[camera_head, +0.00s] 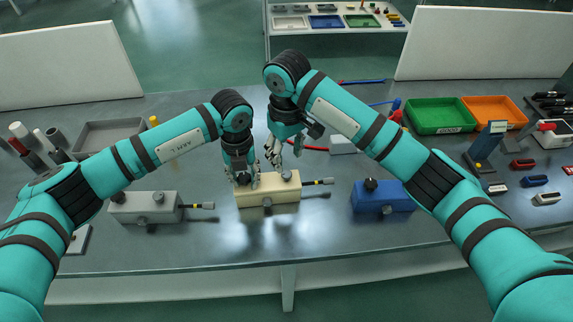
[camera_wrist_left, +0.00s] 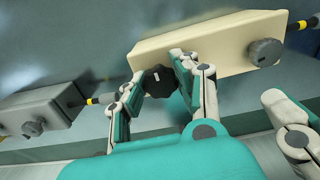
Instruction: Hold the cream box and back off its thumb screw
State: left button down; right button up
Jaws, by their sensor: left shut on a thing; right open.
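The cream box (camera_head: 258,199) stands on the bench in the middle of the head view; it also shows in the left wrist view (camera_wrist_left: 215,42). My left gripper (camera_head: 243,179) is at the box's left end. In the left wrist view its fingers close on a dark lobed knob (camera_wrist_left: 159,80) against the box. My right gripper (camera_head: 284,156) is open and empty, above the box's right half. The fingers partly hide the box's top left.
A grey box (camera_head: 150,207) stands to the left and a blue box (camera_head: 381,198) to the right. Green (camera_head: 440,129) and orange trays lie further right.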

aim_at(287, 173)
notch_tip(287, 173, up, 6)
dwell(0.5)
pick_arm(q)
jog(key=c, duration=0.9)
grip_release()
jog(key=a+r, duration=0.1)
jog(key=r, duration=0.4)
jog(key=a+r, duration=0.2)
jog(key=r, duration=0.3)
jog(key=a+r+p, duration=0.1)
jog(key=a+r, duration=0.1)
jog(key=r, duration=0.3)
jog(key=shift+s, duration=0.2)
pick_arm(e)
jog(key=shift+r, duration=0.6)
